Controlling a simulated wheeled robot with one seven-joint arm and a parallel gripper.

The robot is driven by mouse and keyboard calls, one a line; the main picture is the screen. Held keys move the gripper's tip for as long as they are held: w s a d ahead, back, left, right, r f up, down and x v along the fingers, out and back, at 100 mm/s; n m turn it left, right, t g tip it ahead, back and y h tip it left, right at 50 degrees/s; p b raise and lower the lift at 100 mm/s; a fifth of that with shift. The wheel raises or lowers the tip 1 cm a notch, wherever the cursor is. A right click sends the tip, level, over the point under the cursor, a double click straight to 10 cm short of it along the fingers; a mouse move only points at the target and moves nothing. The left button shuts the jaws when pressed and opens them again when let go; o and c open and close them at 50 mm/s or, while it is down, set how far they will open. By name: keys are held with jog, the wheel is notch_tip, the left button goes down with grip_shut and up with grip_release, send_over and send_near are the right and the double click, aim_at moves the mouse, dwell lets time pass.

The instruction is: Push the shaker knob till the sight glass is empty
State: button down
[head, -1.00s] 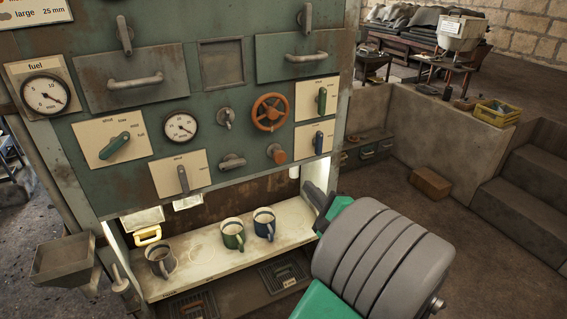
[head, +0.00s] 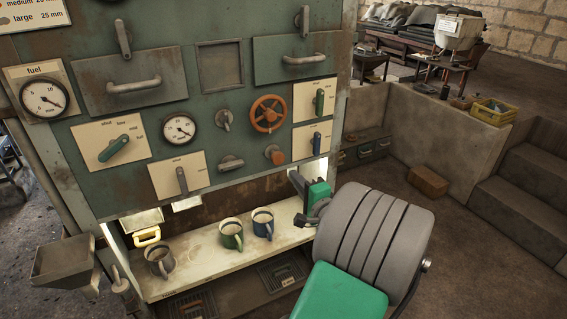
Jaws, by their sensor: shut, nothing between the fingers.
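A small orange-brown knob (head: 275,154) sticks out low on the green machine panel, right of centre. I cannot tell if it is the shaker knob, as no label on it is readable. A dark square framed recess (head: 221,68) is in the upper panel. I cannot pick out the sight glass or its level with certainty. My gripper (head: 297,182) is shut and empty below and right of the orange-brown knob, apart from it, by the right end of the lit shelf. Its fingertips are small and partly hidden by my arm.
A red handwheel (head: 268,114) and several levers crowd the panel. A grey hopper (head: 66,258) juts out at left.

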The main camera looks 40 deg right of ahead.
jog(key=p+x, duration=0.1)
jog(key=x, duration=0.6)
jog(key=shift+w+d+p, duration=0.1)
jog(key=shift+w+p, duration=0.2)
jog(key=shift+w, duration=0.1)
jog(key=shift+w, duration=0.1)
jog(key=shift+x, duration=1.25)
jog(key=shift+r, duration=0.1)
jog(key=shift+s, duration=0.3)
jog(key=b, duration=0.3)
send_near(279, 158)
jog(key=shift+v, duration=2.4)
